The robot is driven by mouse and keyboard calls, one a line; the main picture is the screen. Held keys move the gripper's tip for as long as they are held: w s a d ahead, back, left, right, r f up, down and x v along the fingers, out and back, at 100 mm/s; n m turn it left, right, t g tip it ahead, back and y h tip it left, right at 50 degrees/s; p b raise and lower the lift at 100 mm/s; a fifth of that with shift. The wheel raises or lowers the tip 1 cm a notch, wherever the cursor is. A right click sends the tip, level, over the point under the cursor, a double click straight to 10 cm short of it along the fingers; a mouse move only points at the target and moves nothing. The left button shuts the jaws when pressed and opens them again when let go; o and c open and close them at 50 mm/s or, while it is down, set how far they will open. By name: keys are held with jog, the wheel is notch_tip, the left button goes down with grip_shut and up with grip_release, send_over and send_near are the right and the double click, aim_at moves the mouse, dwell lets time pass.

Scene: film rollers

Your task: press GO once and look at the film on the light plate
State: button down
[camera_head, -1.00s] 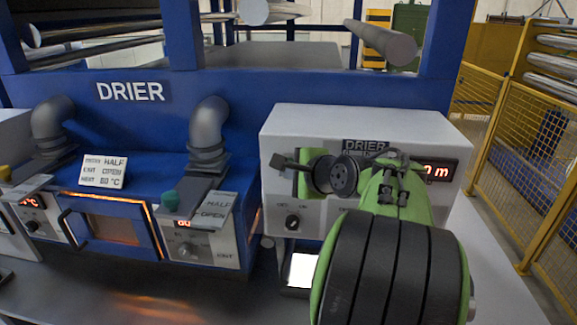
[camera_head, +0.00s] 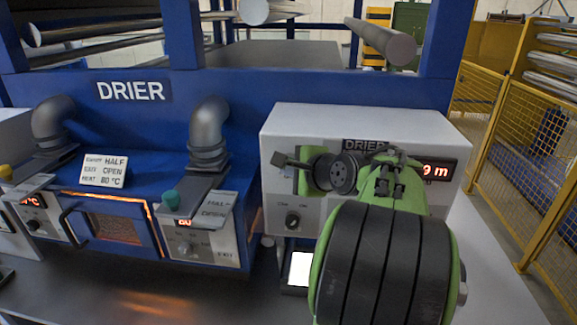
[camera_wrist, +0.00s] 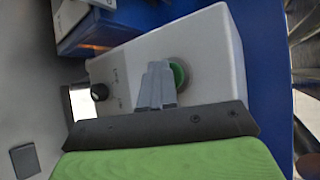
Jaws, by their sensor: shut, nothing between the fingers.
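A round green button (camera_wrist: 181,73) is on the front of the white drier control box (camera_head: 300,118). In the wrist view my gripper (camera_wrist: 158,68) is shut and empty, its fingertips overlapping the button's left edge; I cannot tell whether they touch. No GO label is readable. The head view hides the button and fingertips behind my arm. The light plate (camera_head: 299,268) is a bright white rectangle below the box, and it also shows in the wrist view (camera_wrist: 80,103). I cannot make out any film on it. The red display (camera_head: 437,170) partly shows "9 m".
A dark knob (camera_head: 292,221) is on the box's front, left of my arm. The blue drier (camera_head: 255,95) stands behind, with a glowing window (camera_head: 115,228) and grey pipes (camera_head: 207,130). A yellow mesh fence (camera_head: 500,140) is at the right.

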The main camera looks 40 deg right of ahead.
jog(key=shift+s+a, duration=0.55)
jog(key=shift+a, duration=0.1)
jog(key=shift+s+a+b, duration=0.35)
jog(key=shift+s+a, duration=0.4)
jog(key=shift+a, duration=0.25)
jog(key=shift+s+a+b, duration=0.35)
jog(key=shift+s+a, duration=0.4)
jog(key=shift+a, duration=0.2)
jog(key=shift+f, duration=0.1)
